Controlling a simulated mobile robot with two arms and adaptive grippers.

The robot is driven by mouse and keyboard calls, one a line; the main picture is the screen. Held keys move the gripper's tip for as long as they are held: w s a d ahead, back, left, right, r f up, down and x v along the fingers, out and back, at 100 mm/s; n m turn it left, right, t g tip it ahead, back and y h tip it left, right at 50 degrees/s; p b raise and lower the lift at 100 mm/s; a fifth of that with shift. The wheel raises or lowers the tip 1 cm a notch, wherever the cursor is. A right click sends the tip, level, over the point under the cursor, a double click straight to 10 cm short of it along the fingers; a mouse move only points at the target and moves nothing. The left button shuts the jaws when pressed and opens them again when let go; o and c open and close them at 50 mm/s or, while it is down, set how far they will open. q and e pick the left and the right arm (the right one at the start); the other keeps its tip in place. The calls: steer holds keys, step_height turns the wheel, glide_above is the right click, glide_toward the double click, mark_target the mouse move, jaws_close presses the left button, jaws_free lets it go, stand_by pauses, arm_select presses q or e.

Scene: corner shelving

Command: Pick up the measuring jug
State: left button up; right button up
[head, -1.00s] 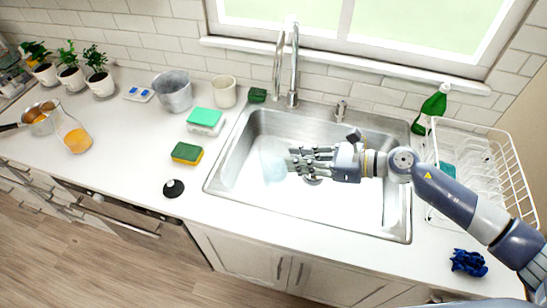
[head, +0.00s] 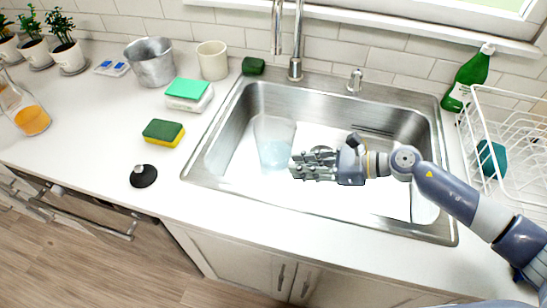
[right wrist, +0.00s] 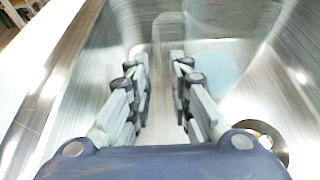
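The measuring jug (head: 273,142) is a clear, see-through vessel with a pale blue tint low down, standing in the sink basin. In the right wrist view the jug (right wrist: 232,35) shows at the upper right with faint red markings, partly cut off by the top edge. My right gripper (head: 298,167) is just right of the jug in the head view. In the right wrist view the gripper (right wrist: 160,72) is open, its two fingers apart with nothing between them. Whether a fingertip touches the jug is unclear. My left gripper is not in view.
The steel sink (head: 213,150) has raised rims, and a tall faucet (head: 295,45) stands behind it. A white dish rack (head: 510,110) and green bottle (head: 468,78) are at right. Sponges (head: 163,133), a beige cup (head: 212,60) and a metal bucket (head: 150,64) stand left.

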mark_target(265, 176)
steer(key=x, duration=0.2)
steer(key=p+x, duration=0.1)
steer(key=x, duration=0.2)
steer(key=shift+f, duration=0.4)
steer(key=shift+w+a+f, duration=0.15)
steer(key=shift+a+f, duration=0.1)
steer(key=shift+a, duration=0.1)
steer(key=shift+a+p, duration=0.35)
steer(key=p+x, duration=0.1)
steer(key=x, duration=0.2)
steer(key=shift+a+f, duration=0.15)
steer(key=shift+f, duration=0.05)
steer(key=shift+w+a+f, duration=0.15)
steer(key=shift+a+f, duration=0.15)
steer(key=shift+a, duration=0.15)
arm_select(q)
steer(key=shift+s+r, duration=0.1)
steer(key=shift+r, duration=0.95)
arm_select(e)
jaws_close()
